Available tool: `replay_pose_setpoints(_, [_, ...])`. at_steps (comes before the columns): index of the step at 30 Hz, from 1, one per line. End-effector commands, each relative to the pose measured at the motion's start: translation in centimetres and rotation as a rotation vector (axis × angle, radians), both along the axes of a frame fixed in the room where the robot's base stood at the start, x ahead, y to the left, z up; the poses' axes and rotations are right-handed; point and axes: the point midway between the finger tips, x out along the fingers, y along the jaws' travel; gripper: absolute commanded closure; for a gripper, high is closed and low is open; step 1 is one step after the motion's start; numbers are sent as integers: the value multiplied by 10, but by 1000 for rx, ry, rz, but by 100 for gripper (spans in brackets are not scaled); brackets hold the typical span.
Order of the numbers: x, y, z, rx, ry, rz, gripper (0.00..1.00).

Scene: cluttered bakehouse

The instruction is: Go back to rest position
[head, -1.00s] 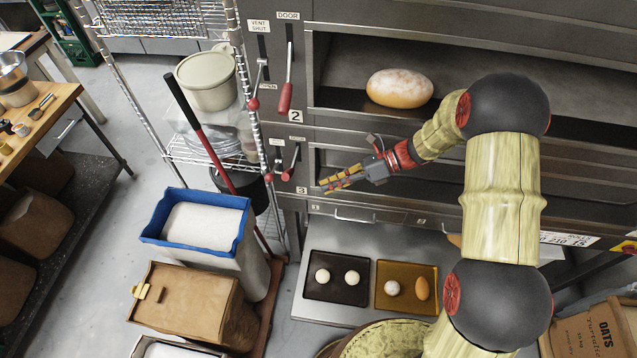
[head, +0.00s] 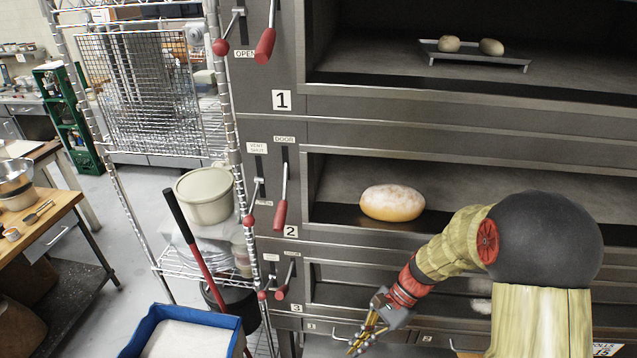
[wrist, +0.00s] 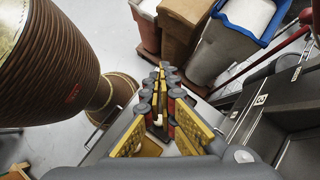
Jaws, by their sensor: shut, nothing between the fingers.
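My gripper (head: 366,335) is at the lower middle of the head view, in front of the oven's lower decks, with its fingers pointing down and to the left. In the wrist view my gripper (wrist: 160,90) has its yellow-padded fingers together, with nothing held between them. My arm bends down to it from the large dark joint at the right of the head view. The gripper appears apart from the oven front.
A floured loaf (head: 392,202) lies in deck 2. A tray (head: 474,59) with two pale pieces sits in deck 1. A wire rack (head: 150,95) and a blue-rimmed bin (head: 150,326) stand left. A brown ribbed drum-like object (wrist: 45,65) is close in the wrist view.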

Motion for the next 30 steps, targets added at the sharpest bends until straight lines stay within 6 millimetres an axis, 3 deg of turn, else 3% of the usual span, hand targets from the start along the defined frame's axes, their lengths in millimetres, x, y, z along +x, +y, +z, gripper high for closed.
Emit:
replay_pose_setpoints(15, [-69,-76,32,-305,-597,695,100])
replay_pose_setpoints(24, [-104,-99,44,-513,-843,876,100])
replay_pose_setpoints(30, [-123,-98,50,-605,-991,884,100])
